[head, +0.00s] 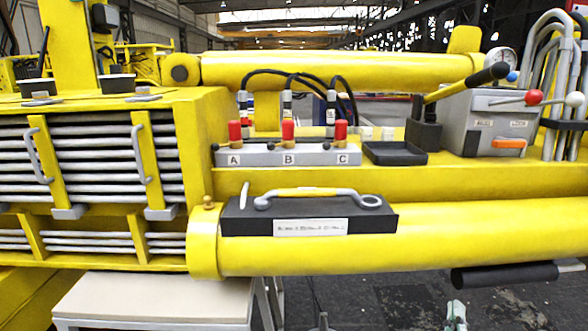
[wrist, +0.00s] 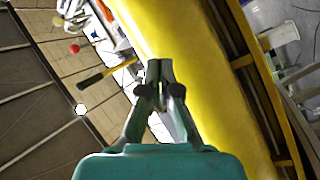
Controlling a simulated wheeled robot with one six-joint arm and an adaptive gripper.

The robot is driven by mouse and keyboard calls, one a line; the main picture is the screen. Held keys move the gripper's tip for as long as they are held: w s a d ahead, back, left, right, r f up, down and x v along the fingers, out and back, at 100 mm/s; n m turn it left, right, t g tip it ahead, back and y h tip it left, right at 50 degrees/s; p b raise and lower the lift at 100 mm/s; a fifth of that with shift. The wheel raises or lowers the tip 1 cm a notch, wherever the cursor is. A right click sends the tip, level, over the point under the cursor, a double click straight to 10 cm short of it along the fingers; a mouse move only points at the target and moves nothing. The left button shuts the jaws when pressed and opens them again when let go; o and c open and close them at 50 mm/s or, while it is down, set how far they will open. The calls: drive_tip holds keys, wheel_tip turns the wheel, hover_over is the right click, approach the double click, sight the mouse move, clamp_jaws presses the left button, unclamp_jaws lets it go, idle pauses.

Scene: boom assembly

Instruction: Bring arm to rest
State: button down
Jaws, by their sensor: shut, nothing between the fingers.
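My gripper (wrist: 160,66) is teal with dark joints, and its fingertips are together with nothing between them in the wrist view. Behind the fingers, a long yellow boom tube (wrist: 190,70) runs diagonally across the wrist view. A small teal part of my gripper (head: 456,312) shows at the bottom edge of the head view, below the yellow boom tube (head: 440,238) and apart from it. The rest of my arm is out of view there.
A valve block (head: 255,155) with three red fittings and hoses, a black tray (head: 394,153) and a grey control box (head: 480,125) with levers stand on the boom. A black cylinder (head: 505,275) hangs under it. A pale-topped table (head: 155,298) stands lower left. Dark floor shows lower right.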

drive_tip(key=s+a+f+g+y, duration=0.1)
drive_tip(key=s+a+f+y, duration=0.3)
drive_tip(key=s+f, duration=0.45)
drive_tip(key=s+a+f+y, duration=0.2)
drive_tip(key=s+a+f, duration=0.4)
drive_tip(key=s+f, duration=0.3)
drive_tip(key=s+a+m+g+y, duration=0.1)
drive_tip(key=s+a+m, duration=0.1)
drive_tip(key=s, duration=1)
drive_tip(key=s+a+r+m+g+y, duration=0.1)
drive_tip(key=s+a+m+y, duration=0.1)
drive_tip(key=s, duration=1.1)
drive_tip(key=shift+a+m+g, duration=0.15)
drive_tip(key=shift+m+g, duration=0.15)
drive_tip(key=shift+m, duration=0.2)
drive_tip(key=shift+s+r, duration=0.1)
